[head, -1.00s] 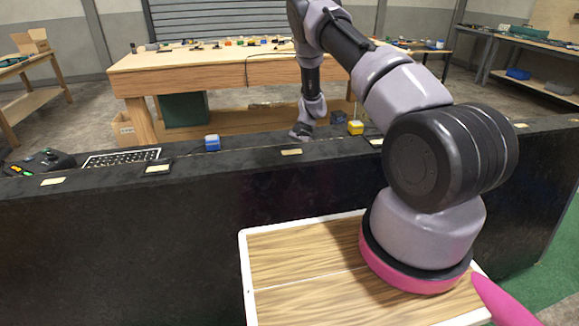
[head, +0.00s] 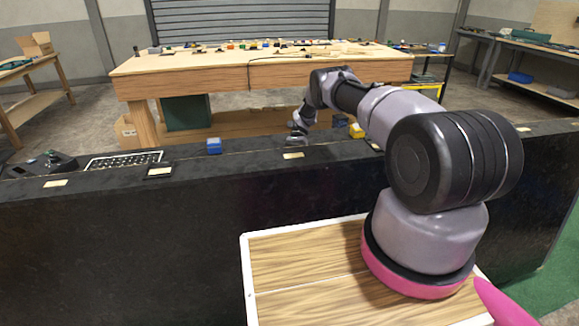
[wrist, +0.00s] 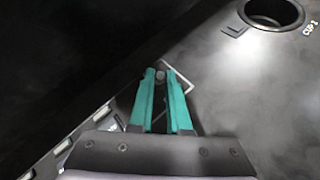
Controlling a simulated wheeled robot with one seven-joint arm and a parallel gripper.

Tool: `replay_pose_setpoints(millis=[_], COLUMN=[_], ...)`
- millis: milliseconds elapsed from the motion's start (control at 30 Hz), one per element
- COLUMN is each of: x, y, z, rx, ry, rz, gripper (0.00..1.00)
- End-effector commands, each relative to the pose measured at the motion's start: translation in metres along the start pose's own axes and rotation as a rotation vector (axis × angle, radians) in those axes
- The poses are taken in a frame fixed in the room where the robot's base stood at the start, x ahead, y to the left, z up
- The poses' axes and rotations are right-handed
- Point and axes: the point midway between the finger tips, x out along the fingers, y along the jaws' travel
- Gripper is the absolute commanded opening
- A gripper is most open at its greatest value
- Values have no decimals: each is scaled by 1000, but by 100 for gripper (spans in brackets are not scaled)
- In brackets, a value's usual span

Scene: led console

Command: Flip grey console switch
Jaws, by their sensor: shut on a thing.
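My gripper (wrist: 160,72) has two teal fingers, seen in the wrist view. They are closed in around a small round grey tip, the grey switch (wrist: 160,77), on the black console. A pale outline shows on the console just right of the fingertips. The switch's base and its tilt are hidden by the fingers. In the head view, the black console (head: 110,225) runs across the picture. The end of my arm is low over its top near the middle, and the fingers and switch cannot be made out there.
On the console top are a blue block-like control (head: 214,146), a yellow one (head: 356,130), a keyboard (head: 124,160) and a dark controller (head: 45,164). In the wrist view, a round cup hole (wrist: 272,12) lies at the upper right. A wooden workbench (head: 190,76) stands behind.

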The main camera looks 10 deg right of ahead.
Motion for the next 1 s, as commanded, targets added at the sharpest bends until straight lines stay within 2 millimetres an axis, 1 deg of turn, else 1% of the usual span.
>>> replay_pose_setpoints(millis=[500, 533, 567, 600, 1000], x=[0, 0, 0, 0, -2], y=[-1, -1, -1, -1, 1], z=[0, 0, 0, 0, 2], rx=[7, 7, 7, 7, 6], ry=[-14, -14, -14, -14, -13], rz=[9, 9, 9, 9, 8], gripper=[0, 19, 31, 46, 46])
